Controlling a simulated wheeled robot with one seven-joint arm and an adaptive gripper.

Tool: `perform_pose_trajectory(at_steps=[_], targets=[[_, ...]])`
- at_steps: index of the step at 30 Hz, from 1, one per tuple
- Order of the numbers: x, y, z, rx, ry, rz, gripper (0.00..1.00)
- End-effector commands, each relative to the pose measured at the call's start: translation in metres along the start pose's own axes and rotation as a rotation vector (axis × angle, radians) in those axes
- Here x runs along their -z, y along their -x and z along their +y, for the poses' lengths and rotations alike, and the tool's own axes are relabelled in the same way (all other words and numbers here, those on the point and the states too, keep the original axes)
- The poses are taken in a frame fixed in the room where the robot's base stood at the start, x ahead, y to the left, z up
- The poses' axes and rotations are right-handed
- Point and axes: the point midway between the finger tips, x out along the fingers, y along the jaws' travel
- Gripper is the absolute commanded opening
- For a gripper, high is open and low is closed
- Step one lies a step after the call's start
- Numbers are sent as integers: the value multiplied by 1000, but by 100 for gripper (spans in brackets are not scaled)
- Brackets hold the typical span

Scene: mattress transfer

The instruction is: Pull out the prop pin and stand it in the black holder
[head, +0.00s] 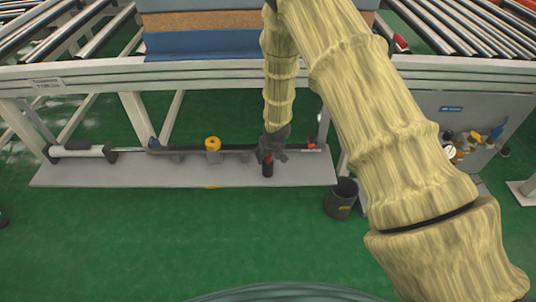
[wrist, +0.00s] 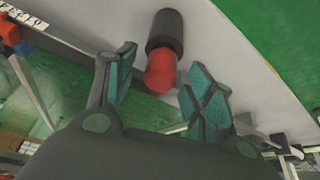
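The prop pin has a red knob and a black body. In the head view the pin (head: 267,169) stands at the ledge under the conveyor frame, just below my gripper (head: 271,150). In the wrist view the red knob of the pin (wrist: 161,74) lies between and just beyond my fingertips (wrist: 160,82). The fingers are spread, with gaps visible beside the knob, so the gripper looks open. The lower end of the pin is not clearly visible. The black holder (head: 341,199) is an open-topped dark cup on the green floor, right of the ledge's end.
A grey ledge (head: 120,174) carries a long dark bar (head: 230,149), a yellow knob (head: 212,143) and a red fitting (head: 311,142). Above it runs the conveyor rail (head: 200,74). A grey cabinet (head: 455,115) with valves stands at right. The green floor in front is clear.

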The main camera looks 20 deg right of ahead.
Motion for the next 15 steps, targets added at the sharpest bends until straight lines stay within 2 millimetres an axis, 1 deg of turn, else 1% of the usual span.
perform_pose_trajectory(at_steps=[8, 11, 15], targets=[[0, 2, 0, 0, 0, 0, 53], [1, 8, 0, 0, 0, 1, 53], [1, 25, 0, 0, -1, 1, 53]])
